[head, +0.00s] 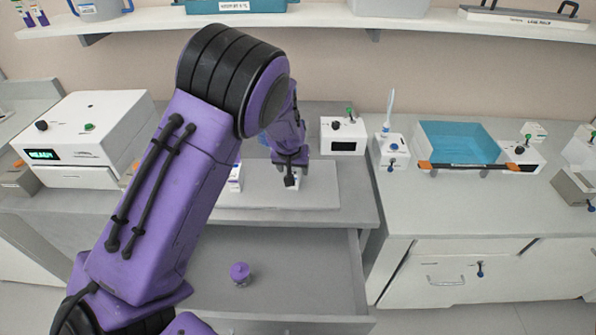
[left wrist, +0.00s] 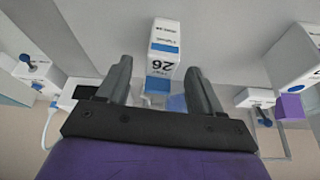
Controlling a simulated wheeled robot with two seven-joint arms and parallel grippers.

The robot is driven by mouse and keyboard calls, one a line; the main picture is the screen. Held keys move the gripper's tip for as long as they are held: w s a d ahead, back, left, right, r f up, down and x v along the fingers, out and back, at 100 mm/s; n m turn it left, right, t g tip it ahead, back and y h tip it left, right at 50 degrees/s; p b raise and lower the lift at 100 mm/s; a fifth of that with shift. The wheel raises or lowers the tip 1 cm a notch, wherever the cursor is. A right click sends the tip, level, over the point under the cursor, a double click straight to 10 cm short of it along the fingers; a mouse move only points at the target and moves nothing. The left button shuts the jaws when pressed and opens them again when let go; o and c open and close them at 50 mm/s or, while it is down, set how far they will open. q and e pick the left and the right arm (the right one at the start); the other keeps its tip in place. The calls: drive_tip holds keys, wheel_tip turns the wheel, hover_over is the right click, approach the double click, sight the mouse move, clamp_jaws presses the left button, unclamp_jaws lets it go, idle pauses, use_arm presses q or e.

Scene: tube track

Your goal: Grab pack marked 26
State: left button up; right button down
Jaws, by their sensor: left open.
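The pack marked 26 (left wrist: 164,52) is a white box with blue bands, its number upside down in the left wrist view. My left gripper (left wrist: 159,68) is open, with one finger on each side of the pack's near end and visible gaps between. In the head view my left gripper (head: 291,180) is low over the grey board on the counter, and the arm and gripper hide most of what is there. A second white pack (head: 235,178) stands to its left, partly hidden by my arm. My right gripper is not in view.
A drawer (head: 310,270) stands open below the counter, with a purple-topped item (head: 240,273) in it. A white device (head: 343,136) stands behind the board. A blue tray (head: 458,143) is at the right and a larger white machine (head: 88,140) at the left.

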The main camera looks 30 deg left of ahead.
use_arm(q)
drive_tip(key=shift+a+f+p, duration=0.35)
drive_tip(key=shift+f+p, duration=0.35)
drive_tip(key=w+f, duration=0.2)
drive_tip(key=f, duration=0.1)
drive_tip(key=w+f, duration=0.1)
drive_tip(key=shift+a+f+p, duration=0.15)
drive_tip(key=shift+a+p, duration=0.05)
drive_tip(key=shift+p, duration=0.15)
drive_tip(key=shift+s+r, duration=0.25)
drive_tip(key=shift+s, duration=0.1)
drive_tip(key=shift+w+f, duration=0.1)
drive_tip(key=c, duration=1)
drive_tip(key=shift+c, duration=0.4)
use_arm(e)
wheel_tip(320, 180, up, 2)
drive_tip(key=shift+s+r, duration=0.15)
